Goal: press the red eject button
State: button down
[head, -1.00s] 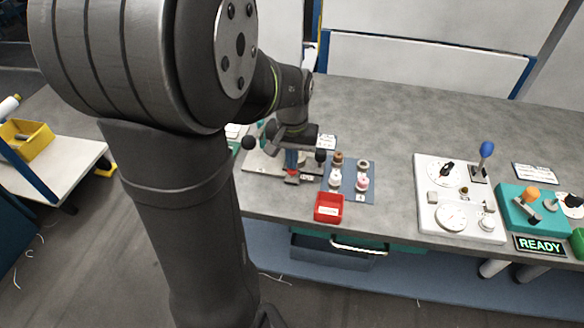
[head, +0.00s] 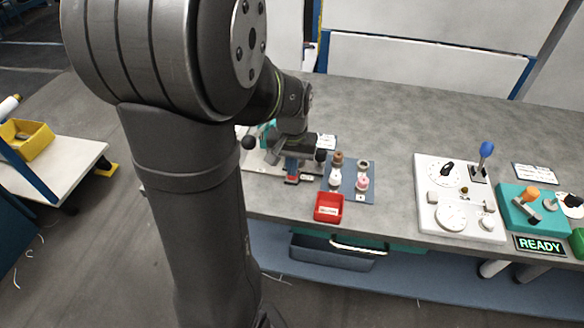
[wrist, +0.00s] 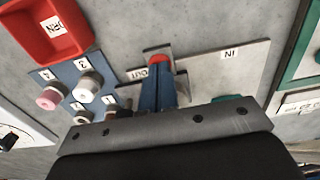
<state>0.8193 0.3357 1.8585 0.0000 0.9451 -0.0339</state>
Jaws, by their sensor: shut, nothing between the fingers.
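The red eject button (wrist: 159,60) shows at the tips of my gripper (wrist: 158,72) in the wrist view, on a small plate beside a label that reads OUT. In the head view the red part (head: 291,180) is just below my gripper (head: 291,171). My gripper's blue fingers are shut with nothing between them and point down at the button. They cover part of it, and I cannot tell whether they touch it.
A red bin (head: 328,207) and a blue tray (head: 350,195) with several spools stand right of my gripper in the head view. A white panel (head: 425,200) with dials and a teal box (head: 512,213) are farther right. The grey bench behind is clear.

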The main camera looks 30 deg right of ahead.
jog(key=shift+f, duration=0.2)
notch_tip(320, 180, up, 6)
jog(key=shift+f, duration=0.1)
dwell(0.4)
